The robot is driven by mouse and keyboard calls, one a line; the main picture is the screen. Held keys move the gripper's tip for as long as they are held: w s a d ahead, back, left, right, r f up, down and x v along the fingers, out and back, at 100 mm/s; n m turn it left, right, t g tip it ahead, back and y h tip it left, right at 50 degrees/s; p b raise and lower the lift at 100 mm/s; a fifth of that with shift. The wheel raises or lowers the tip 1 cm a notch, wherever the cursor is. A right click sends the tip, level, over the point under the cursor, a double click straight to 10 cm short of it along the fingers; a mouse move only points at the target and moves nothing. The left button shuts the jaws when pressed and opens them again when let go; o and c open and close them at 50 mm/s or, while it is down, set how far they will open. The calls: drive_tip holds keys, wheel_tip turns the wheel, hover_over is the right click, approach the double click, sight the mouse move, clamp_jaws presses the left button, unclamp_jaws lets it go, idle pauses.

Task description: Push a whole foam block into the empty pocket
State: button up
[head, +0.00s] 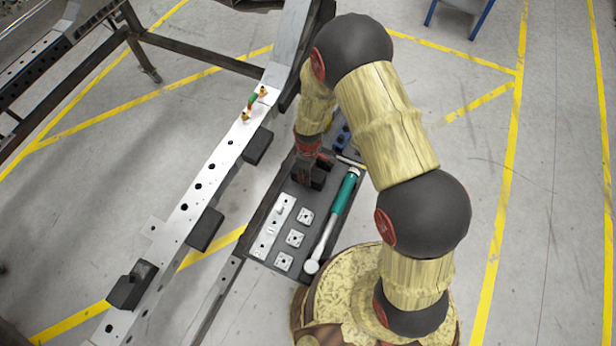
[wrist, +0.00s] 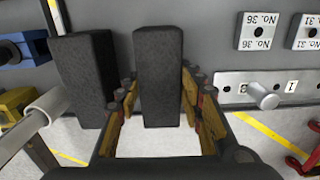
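A dark foam block (wrist: 160,92) stands between the two fingers of my gripper (wrist: 160,105) in the wrist view. The fingers lie close along both its sides; whether they press on it cannot be told. A second dark block (wrist: 84,80) is just left of the gripper. In the head view my gripper (head: 311,168) is low over the upper part of the dark tool tray (head: 262,245), with dark blocks partly hidden around it. Which opening is the empty pocket cannot be made out.
A long pale rail (head: 195,195) with holes and dark side blocks (head: 205,230) runs left of the tray. A green-handled tool (head: 343,195), a metal strip (head: 272,228) and small numbered plates (head: 295,238) lie on the tray. Blue and yellow items (wrist: 22,48) are left in the wrist view.

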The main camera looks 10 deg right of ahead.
drive_tip(key=c, duration=0.6)
drive_tip(key=shift+c, duration=0.3)
drive_tip(key=shift+r, duration=0.15)
drive_tip(key=shift+r+p, duration=2.3)
drive_tip(key=shift+r, duration=0.75)
